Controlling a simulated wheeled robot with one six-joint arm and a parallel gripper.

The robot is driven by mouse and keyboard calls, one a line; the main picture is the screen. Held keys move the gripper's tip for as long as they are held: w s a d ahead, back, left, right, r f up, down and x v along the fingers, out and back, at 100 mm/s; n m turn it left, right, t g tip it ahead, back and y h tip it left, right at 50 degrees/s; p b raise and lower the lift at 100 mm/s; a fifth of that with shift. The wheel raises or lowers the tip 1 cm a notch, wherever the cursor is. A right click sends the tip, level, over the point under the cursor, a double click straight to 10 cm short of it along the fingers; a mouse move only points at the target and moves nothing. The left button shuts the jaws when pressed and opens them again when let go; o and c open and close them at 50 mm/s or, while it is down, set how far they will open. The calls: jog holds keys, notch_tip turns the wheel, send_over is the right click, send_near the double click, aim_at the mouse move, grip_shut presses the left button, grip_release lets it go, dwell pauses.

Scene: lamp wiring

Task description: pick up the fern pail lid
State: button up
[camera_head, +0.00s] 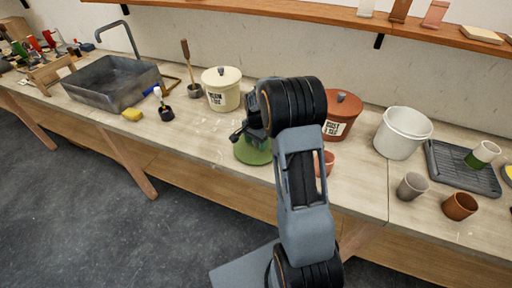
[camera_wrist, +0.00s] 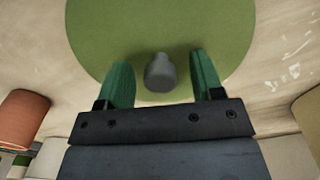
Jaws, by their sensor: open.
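My gripper (camera_wrist: 164,82) is open above the lid. Its two green fingers are on either side of the knob, with a gap on each side. In the head view the fingers are hidden.
A cream pail (camera_head: 222,92) with its lid on stands behind left, and a red-brown lidded pail (camera_head: 340,118) behind right. A white open pail (camera_head: 402,134) stands farther right. Small cups (camera_head: 411,187) stand near the front edge. A terracotta pot (camera_wrist: 20,115) is near my gripper.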

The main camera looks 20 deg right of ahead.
jog(key=c, duration=1)
jog(key=shift+r, duration=0.1)
